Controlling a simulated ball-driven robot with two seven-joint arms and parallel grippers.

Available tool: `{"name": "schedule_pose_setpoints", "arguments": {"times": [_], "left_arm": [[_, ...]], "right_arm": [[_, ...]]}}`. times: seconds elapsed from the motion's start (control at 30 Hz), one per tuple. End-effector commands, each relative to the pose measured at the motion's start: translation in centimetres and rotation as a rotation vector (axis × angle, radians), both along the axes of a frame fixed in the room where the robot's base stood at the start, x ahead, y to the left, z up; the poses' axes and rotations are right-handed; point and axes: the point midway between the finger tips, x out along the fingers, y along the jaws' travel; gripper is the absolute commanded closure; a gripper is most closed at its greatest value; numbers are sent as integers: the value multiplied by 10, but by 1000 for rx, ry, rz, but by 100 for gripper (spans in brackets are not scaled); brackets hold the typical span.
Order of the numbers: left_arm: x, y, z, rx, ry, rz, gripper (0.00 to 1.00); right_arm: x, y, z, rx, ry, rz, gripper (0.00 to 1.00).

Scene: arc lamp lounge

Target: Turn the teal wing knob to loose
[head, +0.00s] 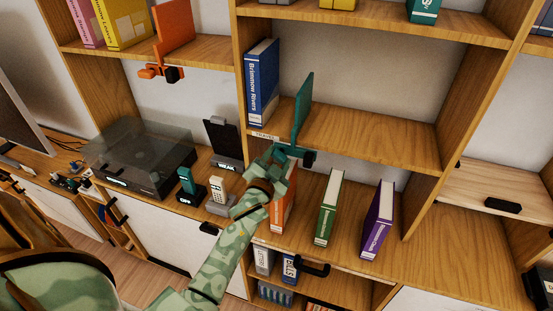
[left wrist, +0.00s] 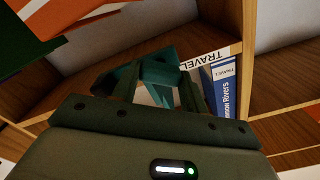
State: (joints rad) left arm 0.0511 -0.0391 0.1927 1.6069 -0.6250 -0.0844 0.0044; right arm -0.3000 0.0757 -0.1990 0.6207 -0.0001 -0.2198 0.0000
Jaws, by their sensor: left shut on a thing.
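A teal upright divider (head: 303,105) is clamped to the front edge of the middle shelf, beside the TRAVEL label. Its teal wing knob (head: 286,151) is at the shelf edge, partly hidden by my gripper. My left gripper (head: 280,160) reaches up from below and is shut on the knob. In the left wrist view, teal knob parts (left wrist: 160,72) show between my fingers (left wrist: 155,88), in front of the shelf edge. The exact turn of the knob's wings is hard to tell. My right gripper is in neither view.
A blue book (head: 262,82) stands left of the divider. Orange, green (head: 329,207) and purple (head: 377,220) books stand on the shelf below, close to my arm. A similar orange clamp (head: 172,38) is on the left shelf. A record player (head: 140,160) and two phone-like handsets stand left.

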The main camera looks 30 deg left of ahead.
Motion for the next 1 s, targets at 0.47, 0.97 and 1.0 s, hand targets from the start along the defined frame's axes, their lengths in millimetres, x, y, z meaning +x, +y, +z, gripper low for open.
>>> {"name": "schedule_pose_setpoints", "arguments": {"times": [0.47, 0.97, 1.0], "left_arm": [[0, 0, -1, 440, 107, 1, 79], [0, 0, -1, 822, 197, 2, 79], [0, 0, -1, 841, 201, 2, 79]], "right_arm": [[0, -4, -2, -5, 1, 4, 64], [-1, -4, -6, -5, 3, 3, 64], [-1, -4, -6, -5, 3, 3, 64]]}}
